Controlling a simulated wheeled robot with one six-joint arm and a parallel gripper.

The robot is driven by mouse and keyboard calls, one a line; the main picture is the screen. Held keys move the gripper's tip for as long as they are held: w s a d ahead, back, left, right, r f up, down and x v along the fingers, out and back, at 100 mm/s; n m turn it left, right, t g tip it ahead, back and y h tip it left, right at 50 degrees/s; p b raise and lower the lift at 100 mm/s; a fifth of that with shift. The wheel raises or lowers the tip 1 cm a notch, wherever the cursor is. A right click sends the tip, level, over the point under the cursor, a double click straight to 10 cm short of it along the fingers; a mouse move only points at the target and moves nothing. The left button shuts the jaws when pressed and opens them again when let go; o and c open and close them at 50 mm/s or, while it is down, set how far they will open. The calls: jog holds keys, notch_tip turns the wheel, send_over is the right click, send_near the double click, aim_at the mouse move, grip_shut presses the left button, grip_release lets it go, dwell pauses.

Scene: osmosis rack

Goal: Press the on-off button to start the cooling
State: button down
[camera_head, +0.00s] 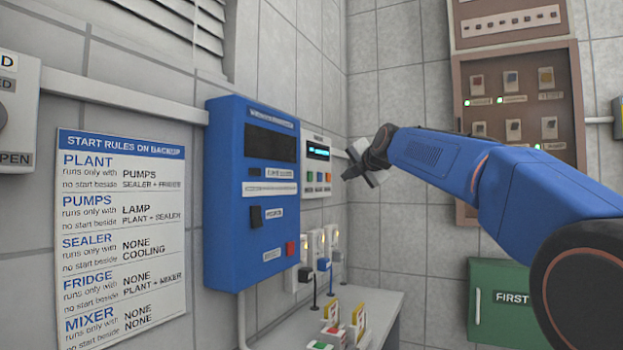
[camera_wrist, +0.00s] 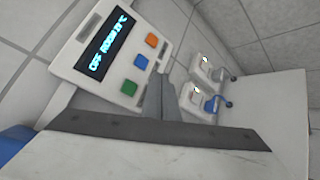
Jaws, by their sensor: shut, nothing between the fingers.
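A white control panel (camera_wrist: 85,50) with a lit display (camera_wrist: 106,47) fills the upper left of the wrist view. The display seems to begin with OFF; the rest is hard to read. Beside it are an orange button (camera_wrist: 152,40), a blue button (camera_wrist: 141,61) and a green button (camera_wrist: 128,89). Their labels are too small to read, so I cannot tell which is on-off. In the head view the panel (camera_head: 317,188) hangs right of the blue cabinet. My gripper (camera_head: 351,173) is shut and empty, apart from the panel at its right; its fingers (camera_wrist: 160,98) show below the buttons.
A blue cabinet (camera_head: 225,195) stands out from the left wall. Switches with small lamps (camera_head: 331,240) sit below the panel, above a bench (camera_head: 385,305) with several coloured blocks. A brown rack (camera_head: 460,130) and a green first-aid box (camera_head: 497,280) are on the right.

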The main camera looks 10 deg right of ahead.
jog(key=shift+a, duration=0.1)
jog(key=w+a, duration=0.5)
jog(key=a, duration=0.2)
dwell(0.4)
jog(key=shift+w, duration=0.1)
dwell(1.9)
jog(key=shift+w+a, duration=0.2)
jog(key=shift+a, duration=0.15)
jog(key=shift+w+a, duration=0.25)
jog(key=shift+a, duration=0.05)
dwell(0.7)
jog(key=shift+s+d, duration=0.1)
jog(key=shift+d, duration=0.05)
dwell(0.3)
jog(key=shift+s+d, duration=0.4)
jog(key=shift+d, duration=0.1)
jog(key=shift+s+d, duration=0.75)
jog(key=shift+d, duration=0.25)
jog(key=shift+s+d, duration=0.7)
jog(key=shift+d, duration=0.3)
